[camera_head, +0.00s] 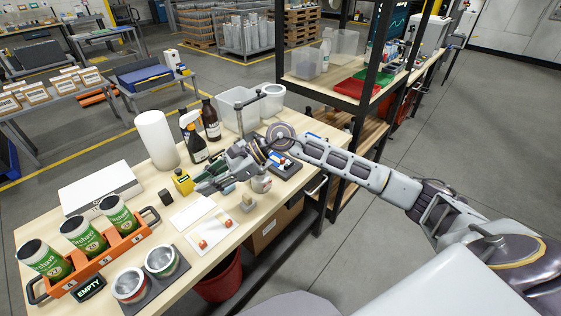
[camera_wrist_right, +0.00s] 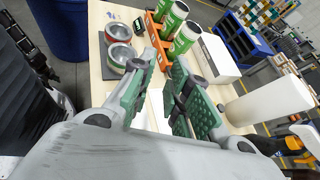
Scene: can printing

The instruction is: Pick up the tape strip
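My right gripper (camera_head: 208,183) reaches over the table, with its green-padded fingers to the left of my wrist. In the right wrist view the fingers (camera_wrist_right: 158,88) are spread apart, with nothing visibly held between them. I cannot make out a tape strip for certain. A white sheet (camera_head: 220,230) with small orange-red pieces (camera_head: 203,244) lies in front of the gripper. A plain white sheet (camera_head: 190,215) lies beside it. A small yellow object (camera_head: 183,182) stands just left of the fingertips. My left gripper is out of view.
An orange carrier (camera_head: 108,252) holds green cans (camera_head: 83,236) at the left front. Two open tins (camera_head: 161,260) stand on a dark mat. A white roll (camera_head: 157,140), spray bottle (camera_head: 193,135) and brown bottle (camera_head: 210,120) stand behind the gripper.

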